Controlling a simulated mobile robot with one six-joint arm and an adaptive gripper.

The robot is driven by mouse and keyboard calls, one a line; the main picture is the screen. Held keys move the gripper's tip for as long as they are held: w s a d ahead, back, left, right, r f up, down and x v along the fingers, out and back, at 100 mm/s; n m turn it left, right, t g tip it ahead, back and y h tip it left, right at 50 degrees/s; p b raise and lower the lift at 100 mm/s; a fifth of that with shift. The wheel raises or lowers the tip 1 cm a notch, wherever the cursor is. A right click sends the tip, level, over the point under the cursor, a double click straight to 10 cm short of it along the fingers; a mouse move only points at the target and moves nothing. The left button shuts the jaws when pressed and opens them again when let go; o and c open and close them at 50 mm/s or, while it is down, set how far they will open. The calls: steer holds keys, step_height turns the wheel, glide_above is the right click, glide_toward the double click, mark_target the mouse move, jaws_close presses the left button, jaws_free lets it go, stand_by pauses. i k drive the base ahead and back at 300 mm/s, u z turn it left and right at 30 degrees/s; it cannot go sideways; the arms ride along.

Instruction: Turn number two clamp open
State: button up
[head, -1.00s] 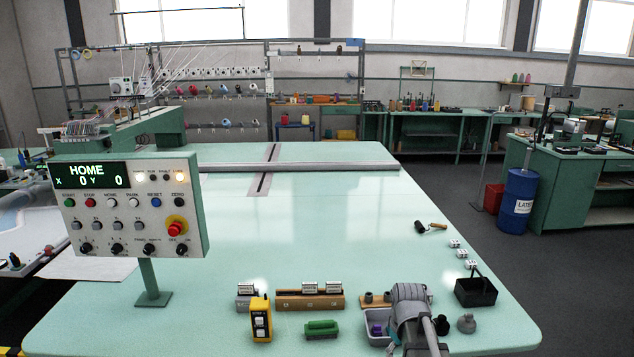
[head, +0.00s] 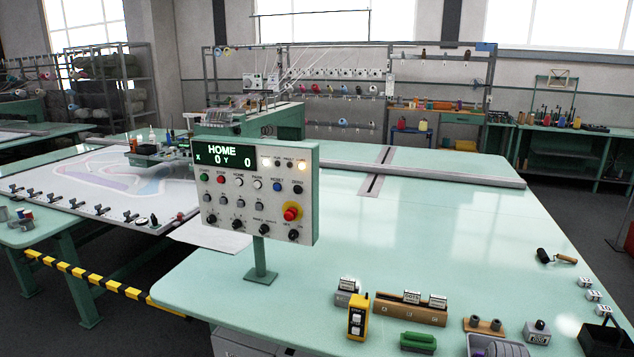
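Several small dark clamps stand in a row along the near edge of the white tufting frame (head: 110,190) at the left. Among them are a clamp (head: 53,198), a clamp (head: 75,203), a clamp (head: 101,209) and a clamp (head: 130,217). They are small and far off. I cannot read any numbers on them or tell which are open. My gripper is not in view.
A control panel (head: 255,190) on a post reads HOME, X 0, Y 0. Striped edging (head: 85,273) runs low at left.

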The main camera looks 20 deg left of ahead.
mark_target(98, 207)
steer(key=u, duration=2.15)
steer(key=i, duration=0.65)
steer(key=u, duration=0.65)
steer(key=i, duration=1.55)
steer(key=u, duration=0.25)
